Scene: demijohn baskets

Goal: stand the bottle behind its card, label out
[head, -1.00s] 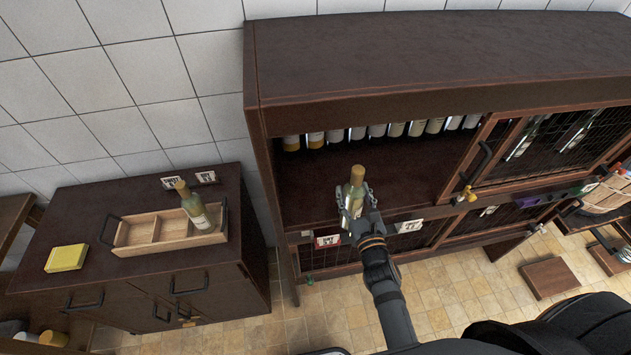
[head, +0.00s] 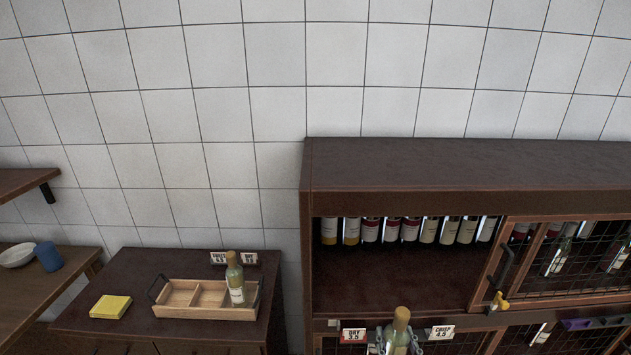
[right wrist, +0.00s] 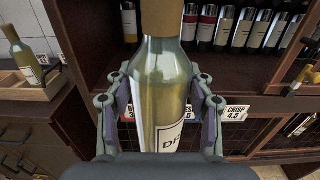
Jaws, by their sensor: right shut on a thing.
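My right gripper (head: 399,343) is shut on an upright green-yellow bottle (head: 400,325) in front of the open cabinet bay, at the bottom edge of the head view. In the right wrist view the gripper (right wrist: 160,105) has a finger on each side of the bottle (right wrist: 160,75). Its pale label, starting "DR", faces the wrist camera; the label's lower part is hidden. On the cabinet's front edge, a red-topped card (head: 354,335) reading DRY 3.5 is left of the bottle and a CRISP 4.5 card (head: 441,332) is right of it. My left gripper is not in view.
A row of bottles (head: 410,231) stands at the back of the bay; the shelf floor (head: 400,280) before them is clear. A mesh door (head: 560,260) covers the right side. On the left cabinet are a wooden tray (head: 180,312) with another bottle (head: 235,285), and a yellow block (head: 110,307).

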